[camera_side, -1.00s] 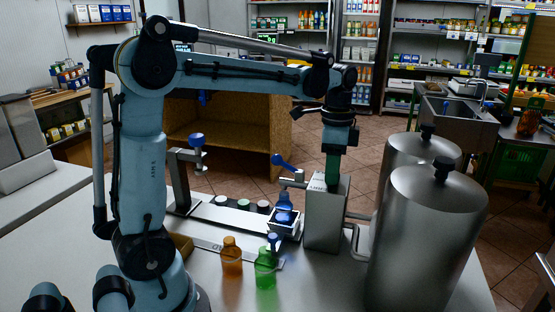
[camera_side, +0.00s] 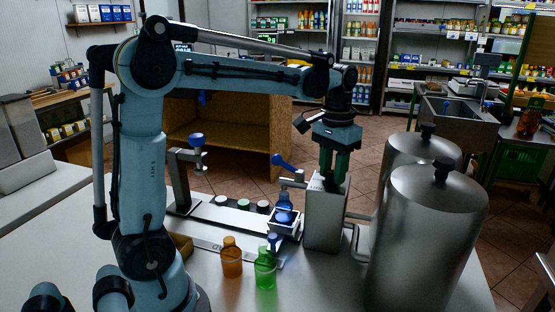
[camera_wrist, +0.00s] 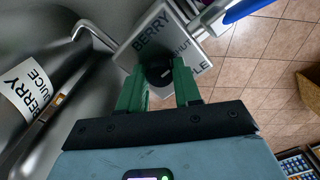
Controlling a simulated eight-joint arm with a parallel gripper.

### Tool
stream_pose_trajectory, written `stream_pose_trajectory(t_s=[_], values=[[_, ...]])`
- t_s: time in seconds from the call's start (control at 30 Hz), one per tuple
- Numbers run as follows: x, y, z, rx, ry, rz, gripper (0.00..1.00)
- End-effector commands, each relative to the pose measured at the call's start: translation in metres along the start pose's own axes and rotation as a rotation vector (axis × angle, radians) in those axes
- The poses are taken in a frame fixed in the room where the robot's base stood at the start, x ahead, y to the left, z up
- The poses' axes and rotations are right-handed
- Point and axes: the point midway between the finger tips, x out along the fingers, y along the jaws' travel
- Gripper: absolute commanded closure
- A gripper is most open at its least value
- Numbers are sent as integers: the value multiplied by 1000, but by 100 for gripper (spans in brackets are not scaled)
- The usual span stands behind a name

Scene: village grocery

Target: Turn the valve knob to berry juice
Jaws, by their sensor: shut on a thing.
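The valve knob (camera_wrist: 158,73) is dark and round, on top of a grey metal block (camera_side: 323,222). In the wrist view the block's top (camera_wrist: 150,35) reads BERRY, SHUT and a partly hidden word ending in LE. My gripper (camera_wrist: 160,84) points down with its two green fingers on either side of the knob, shut on it. In the side view my gripper (camera_side: 330,180) is at the block's top and the knob is hidden. I cannot tell which label the knob points to. A steel tank (camera_wrist: 45,60) beside the block carries a BERRY JUICE label (camera_wrist: 30,88).
Two steel tanks (camera_side: 425,235) stand close right of the block, joined by pipes (camera_side: 355,240). A blue lever (camera_side: 283,162) sticks out at its left. A blue bottle (camera_side: 284,203) stands below; orange (camera_side: 231,260) and green (camera_side: 265,270) bottles stand in front.

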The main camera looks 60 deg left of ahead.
Motion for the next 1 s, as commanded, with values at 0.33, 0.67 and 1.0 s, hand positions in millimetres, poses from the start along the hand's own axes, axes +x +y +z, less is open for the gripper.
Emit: stream_pose_trajectory(t_s=[0.33,0.67,1.0], values=[[-1,0,0,-329,0,0,97],[-1,1,0,-639,0,0,97],[-1,1,0,-894,-1,0,97]])
